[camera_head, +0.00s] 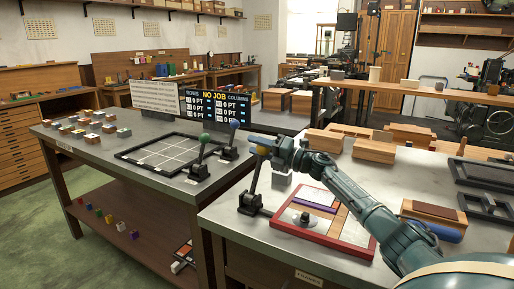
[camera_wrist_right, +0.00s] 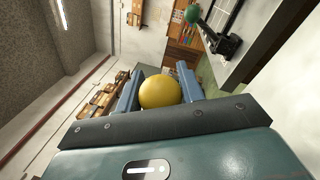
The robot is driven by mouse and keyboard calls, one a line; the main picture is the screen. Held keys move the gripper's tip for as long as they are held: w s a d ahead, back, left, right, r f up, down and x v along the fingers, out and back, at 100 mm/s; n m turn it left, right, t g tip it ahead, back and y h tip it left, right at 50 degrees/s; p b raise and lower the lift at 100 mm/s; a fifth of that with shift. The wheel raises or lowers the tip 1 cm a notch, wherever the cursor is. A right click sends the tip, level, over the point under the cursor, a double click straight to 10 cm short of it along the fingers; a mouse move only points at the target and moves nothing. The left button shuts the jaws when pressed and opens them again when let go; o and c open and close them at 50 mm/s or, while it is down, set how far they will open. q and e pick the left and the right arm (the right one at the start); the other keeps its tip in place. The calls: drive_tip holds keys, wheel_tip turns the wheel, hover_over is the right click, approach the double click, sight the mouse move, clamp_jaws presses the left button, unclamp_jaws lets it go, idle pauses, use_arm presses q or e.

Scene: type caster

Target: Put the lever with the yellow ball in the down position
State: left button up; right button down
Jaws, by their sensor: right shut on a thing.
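The lever with the yellow ball (camera_head: 262,150) stands on a black base on the near right table, its rod upright with a slight tilt. My right gripper (camera_head: 260,143) is at the top of this lever, shut on the yellow ball. In the right wrist view the yellow ball (camera_wrist_right: 160,92) sits between the two blue fingers of the right gripper (camera_wrist_right: 160,82). The fingers partly hide the ball in the head view. My left gripper is in neither view.
A lever with a green ball (camera_head: 204,138) and one with a blue ball (camera_head: 234,125) stand on the left table, beside a black grid frame (camera_head: 126,154). A red-framed tray (camera_head: 334,240) lies under my right arm. Wooden blocks (camera_head: 374,151) stand behind it.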

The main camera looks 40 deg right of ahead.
drive_tip(key=shift+d, duration=0.1)
drive_tip(key=c, duration=0.9)
unclamp_jaws()
drive_tip(key=shift+f, duration=0.1)
wheel_tip(320, 180, up, 10)
drive_tip(key=shift+r, duration=0.1)
drive_tip(key=shift+c, duration=0.5)
